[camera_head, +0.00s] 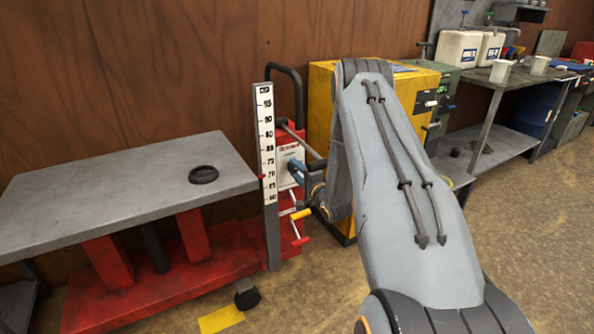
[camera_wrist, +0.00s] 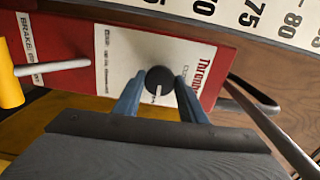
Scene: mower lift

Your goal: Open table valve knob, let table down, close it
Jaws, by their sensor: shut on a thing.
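The black valve knob (camera_wrist: 158,80) sits on the white label panel of the red column (camera_wrist: 217,62). My gripper (camera_wrist: 159,88) is shut on the knob, with one blue finger on each side of it. In the head view my gripper (camera_head: 297,172) reaches the front of the red column (camera_head: 291,140), and the knob is hidden there. The grey lift table (camera_head: 110,183) stands level at the left on red legs over a red base. A white height scale (camera_head: 266,135) stands at its right end, with a small red mark low on it.
A black ring (camera_head: 203,174) lies on the table. A yellow-ended lever (camera_head: 300,214) and a red-ended lever (camera_head: 300,241) stick out below my gripper. A yellow cabinet (camera_head: 320,95) stands behind my arm. A workbench (camera_head: 510,78) is at the right, with open floor before it.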

